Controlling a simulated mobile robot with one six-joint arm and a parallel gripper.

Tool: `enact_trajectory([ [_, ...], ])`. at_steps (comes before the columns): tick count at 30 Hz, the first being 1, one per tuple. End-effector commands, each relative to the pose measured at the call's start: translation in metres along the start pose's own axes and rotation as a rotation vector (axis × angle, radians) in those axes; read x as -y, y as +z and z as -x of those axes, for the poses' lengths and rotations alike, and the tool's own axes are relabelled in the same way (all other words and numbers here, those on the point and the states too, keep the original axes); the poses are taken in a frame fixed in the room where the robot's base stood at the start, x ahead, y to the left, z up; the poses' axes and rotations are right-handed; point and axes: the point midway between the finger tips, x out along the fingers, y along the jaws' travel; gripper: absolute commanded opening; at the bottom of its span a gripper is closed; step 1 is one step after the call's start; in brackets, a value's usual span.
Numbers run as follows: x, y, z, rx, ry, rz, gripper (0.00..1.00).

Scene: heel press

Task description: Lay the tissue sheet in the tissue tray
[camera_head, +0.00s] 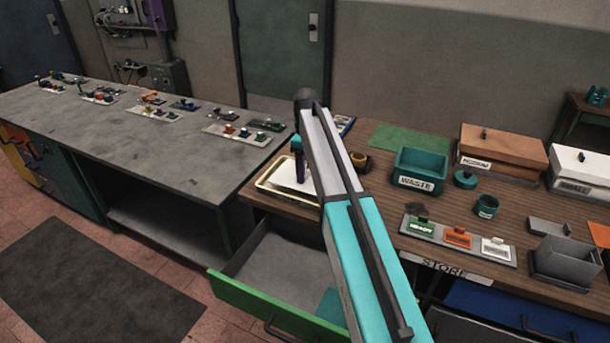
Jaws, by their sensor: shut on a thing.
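A shallow cream tray (266,187), which looks like the tissue tray, sits at the left end of the wooden bench. A flat white sheet (284,172), which looks like the tissue sheet, is at the tray, over its inside. My gripper (300,179) points down over the tray, its dark fingertips at the white sheet. It is shut on the sheet. I cannot tell whether the sheet rests on the tray floor or hangs just above it. My arm hides the right side of the tray and part of the sheet.
An open green-fronted drawer (275,309) juts out below the tray. A teal WASTE bin (420,182), a small brown ring-like pot (359,161) and a green mat (409,138) lie right of my arm. A grey bench (150,150) stands left.

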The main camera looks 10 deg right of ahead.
Motion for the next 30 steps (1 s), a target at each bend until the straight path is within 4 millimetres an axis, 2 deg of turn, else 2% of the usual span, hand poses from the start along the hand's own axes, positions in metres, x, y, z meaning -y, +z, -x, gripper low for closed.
enact_trajectory([
  [10, -0.001, -0.001, 0.0, 0.0, 0.0, 0.001, 0.33],
  [15, -0.008, -0.008, 0.0, 0.0, 0.0, 0.001, 0.33],
  [24, -0.005, -0.006, -0.03, 0.001, -0.001, 0.002, 0.33],
  [30, -0.006, -0.007, -0.036, 0.0, 0.0, 0.002, 0.33],
])
